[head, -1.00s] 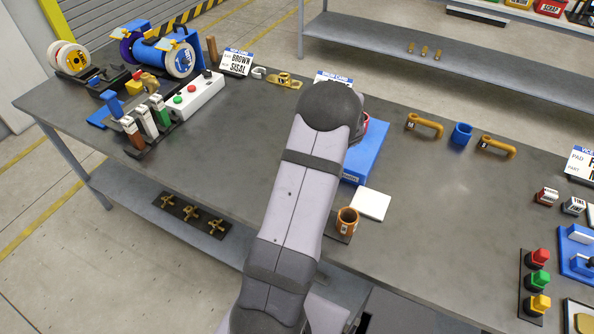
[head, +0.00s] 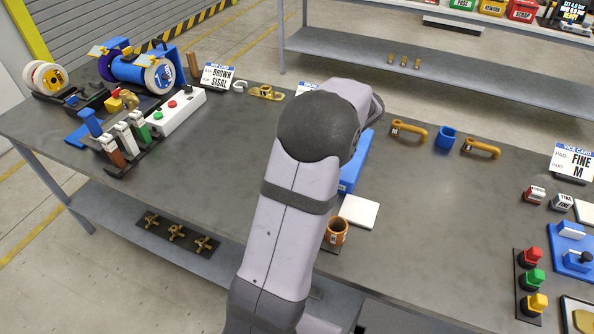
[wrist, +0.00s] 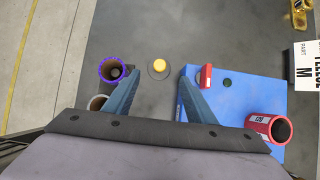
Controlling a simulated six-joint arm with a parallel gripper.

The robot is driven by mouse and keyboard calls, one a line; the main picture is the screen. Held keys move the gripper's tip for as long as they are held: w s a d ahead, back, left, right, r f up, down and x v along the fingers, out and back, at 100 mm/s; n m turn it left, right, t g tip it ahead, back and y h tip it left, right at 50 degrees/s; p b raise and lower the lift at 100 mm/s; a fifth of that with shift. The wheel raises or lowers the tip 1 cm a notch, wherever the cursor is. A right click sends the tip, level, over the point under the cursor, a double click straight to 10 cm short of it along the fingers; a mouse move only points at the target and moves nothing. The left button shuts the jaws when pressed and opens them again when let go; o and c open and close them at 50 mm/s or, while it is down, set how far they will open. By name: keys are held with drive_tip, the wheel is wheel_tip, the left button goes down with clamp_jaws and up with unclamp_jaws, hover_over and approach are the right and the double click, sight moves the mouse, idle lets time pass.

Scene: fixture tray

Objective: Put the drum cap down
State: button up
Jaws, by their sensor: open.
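In the wrist view a round yellow knob (wrist: 159,65) on a flat grey disc sits on the dark bench top; it looks like the drum cap, though I cannot be sure. My gripper (wrist: 160,77) is open, with its two blue-grey fingers on either side of this piece and a gap to each. Nothing is seen held between them. In the head view my own arm hides the gripper and the yellow-topped piece.
A purple-rimmed cup (wrist: 112,69) stands close left of the fingers. At right a blue tray (wrist: 240,92) bears a red block (wrist: 206,76) and a red cylinder (wrist: 270,127). An orange cup (head: 337,232) and white plate (head: 359,212) stand right of my arm.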

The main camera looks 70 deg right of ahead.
drive_tip(key=shift+s+r, duration=0.1)
drive_tip(key=shift+r, duration=0.1)
drive_tip(key=w+a+f+n+g+y, duration=0.1)
drive_tip(key=w+a+n+g, duration=0.1)
drive_tip(key=w+a+n, duration=0.7)
drive_tip(key=w+a+f+n+g+y, duration=0.15)
drive_tip(key=w+a+n, duration=0.4)
drive_tip(key=a, duration=0.65)
drive_tip(key=s+a+f+n+g+h, duration=0.1)
drive_tip(key=s+a+n, duration=0.1)
drive_tip(key=a+n, duration=0.8)
drive_tip(key=s+a+f+n+g+h, duration=0.1)
drive_tip(key=s+a+n+g, duration=0.1)
drive_tip(key=a+n, duration=0.9)
drive_tip(key=shift+a+f, duration=0.4)
drive_tip(key=shift+a, duration=0.85)
